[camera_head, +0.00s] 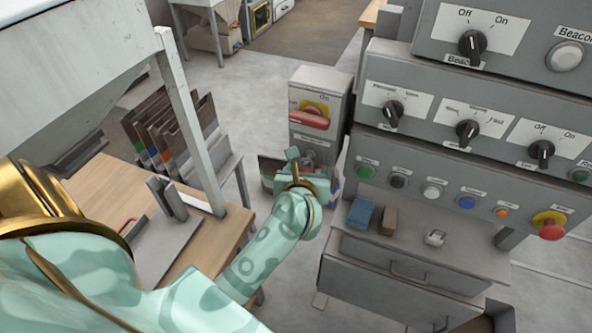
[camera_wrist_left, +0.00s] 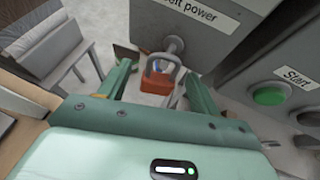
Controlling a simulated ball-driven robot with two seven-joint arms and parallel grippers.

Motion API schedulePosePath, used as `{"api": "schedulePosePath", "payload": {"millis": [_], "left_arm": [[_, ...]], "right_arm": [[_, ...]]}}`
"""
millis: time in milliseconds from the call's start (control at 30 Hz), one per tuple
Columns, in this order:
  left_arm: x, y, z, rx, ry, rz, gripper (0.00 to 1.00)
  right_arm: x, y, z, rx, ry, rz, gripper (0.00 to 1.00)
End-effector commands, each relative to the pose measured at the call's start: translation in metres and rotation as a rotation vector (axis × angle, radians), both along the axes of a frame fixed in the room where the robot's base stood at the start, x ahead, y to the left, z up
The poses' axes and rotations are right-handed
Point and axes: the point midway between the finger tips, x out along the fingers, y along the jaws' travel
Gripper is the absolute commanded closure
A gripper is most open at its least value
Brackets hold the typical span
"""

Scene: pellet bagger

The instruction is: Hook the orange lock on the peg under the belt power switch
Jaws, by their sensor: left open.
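The belt power switch, a red handle on a yellow plate (camera_head: 310,118), is on a grey box in the head view. In the left wrist view a round-headed grey peg (camera_wrist_left: 173,44) sticks out below the "Belt power" label (camera_wrist_left: 200,14). The orange lock (camera_wrist_left: 157,82) is upright below the peg, with its grey shackle reaching up to it. The shackle seems to hang around the peg's stem, but the contact is unclear. My left gripper (camera_wrist_left: 158,70) is open, a finger on each side of the lock, apart from it. In the head view my gripper (camera_head: 297,160) hides the lock.
The control cabinet, with its green start button (camera_head: 365,172) and other buttons, stands close to the right. A blue block (camera_head: 361,213) and a brown block (camera_head: 388,221) sit on its ledge. A wooden table (camera_head: 95,185) and a rack of folders (camera_head: 165,130) are at left.

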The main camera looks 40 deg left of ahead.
Motion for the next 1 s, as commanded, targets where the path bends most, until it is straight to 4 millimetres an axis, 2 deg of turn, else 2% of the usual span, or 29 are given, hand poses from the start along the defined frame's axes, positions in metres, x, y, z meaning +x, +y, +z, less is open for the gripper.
{"api": "schedulePosePath", "payload": {"millis": [33, 200, 400, 500, 700, 1000], "left_arm": [[-0.012, -0.007, 0.013, -0.004, -0.001, -0.001, 0.37], [-0.054, -0.026, 0.034, -0.004, -0.001, 0.002, 0.37], [-0.095, -0.046, 0.052, -0.004, -0.002, 0.005, 0.37], [-0.108, -0.053, 0.058, -0.004, -0.003, 0.006, 0.37], [-0.120, -0.058, 0.063, -0.003, -0.005, 0.008, 0.37], [-0.120, -0.059, 0.062, -0.003, -0.005, 0.007, 0.37]], "right_arm": [[0.004, 0.003, 0.013, 0.004, -0.008, -0.002, 0.60], [0.015, 0.003, 0.036, 0.004, -0.029, -0.002, 0.60], [0.010, 0.000, 0.052, -0.001, -0.023, 0.000, 0.60], [0.010, 0.000, 0.055, 0.000, -0.024, 0.000, 0.60], [0.012, 0.000, 0.058, 0.000, -0.028, -0.001, 0.60], [0.013, 0.002, 0.057, 0.002, -0.030, -0.001, 0.60]]}}
